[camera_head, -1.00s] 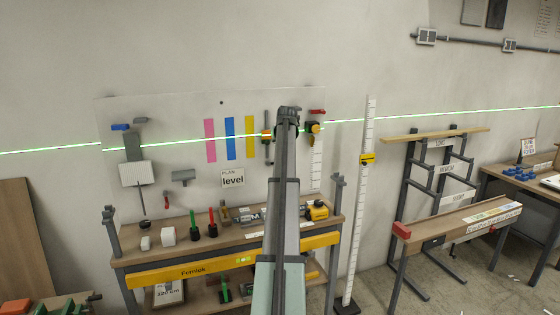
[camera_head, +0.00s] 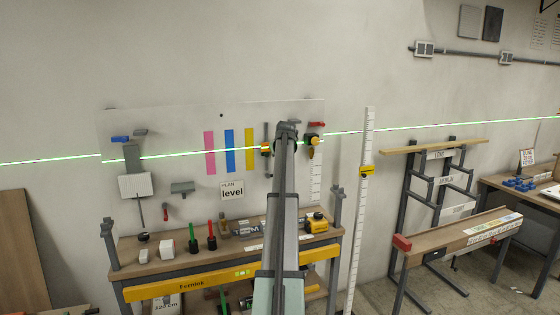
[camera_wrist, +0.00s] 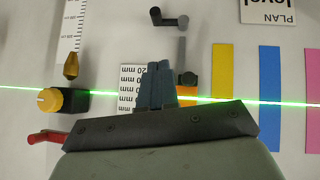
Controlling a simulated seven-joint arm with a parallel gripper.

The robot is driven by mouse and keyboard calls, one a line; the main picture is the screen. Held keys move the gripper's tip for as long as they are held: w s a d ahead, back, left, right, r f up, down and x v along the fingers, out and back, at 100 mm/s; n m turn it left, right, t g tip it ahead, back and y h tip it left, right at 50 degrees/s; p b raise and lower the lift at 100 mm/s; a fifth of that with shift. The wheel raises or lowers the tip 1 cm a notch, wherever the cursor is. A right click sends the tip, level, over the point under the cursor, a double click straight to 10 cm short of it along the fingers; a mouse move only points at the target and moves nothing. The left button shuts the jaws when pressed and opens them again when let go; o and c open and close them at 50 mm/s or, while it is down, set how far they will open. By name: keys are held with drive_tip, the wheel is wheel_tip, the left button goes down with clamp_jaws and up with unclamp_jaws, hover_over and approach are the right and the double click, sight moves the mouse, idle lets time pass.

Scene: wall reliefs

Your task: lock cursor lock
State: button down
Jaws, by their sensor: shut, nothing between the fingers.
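My gripper (camera_head: 286,128) is in front of the right part of the wall board, its fingers shut and empty. In the upside-down wrist view the closed fingers (camera_wrist: 159,80) point at a white millimetre scale card (camera_wrist: 130,88), partly hiding it. Beside them is an orange cursor block (camera_wrist: 188,88) on a vertical rail, also left of the gripper in the head view (camera_head: 266,148). On the other side is a black block with a yellow knob (camera_wrist: 48,100), right of the gripper in the head view (camera_head: 313,141). I cannot tell which part is the cursor lock. Contact with the board is unclear.
A red lever (camera_wrist: 46,137) is near the yellow knob. A grey crank (camera_wrist: 170,18) is on the rail. A workbench (camera_head: 190,250) with small tools stands below the board. A white staff (camera_head: 360,220) with a yellow slider (camera_head: 367,171) stands right of it.

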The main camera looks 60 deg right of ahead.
drive_tip(key=w+d+f, duration=0.2)
drive_tip(key=d+f, duration=0.3)
drive_tip(key=f, duration=0.4)
drive_tip(key=shift+w+d+f, duration=0.2)
drive_tip(key=shift+w+f, duration=0.1)
drive_tip(key=shift+w, duration=0.1)
drive_tip(key=shift+s+d+f+m+t+y, duration=0.2)
drive_tip(key=shift+f+m+t+y, duration=0.1)
drive_tip(key=shift+y, duration=0.1)
wheel_tip(320, 180, down, 6)
drive_tip(key=m+t+y, duration=0.6)
drive_tip(key=t, duration=0.2)
drive_tip(key=shift+f+t, duration=0.15)
drive_tip(key=shift+t, duration=0.15)
idle(0.4)
drive_tip(key=shift+r, duration=0.2)
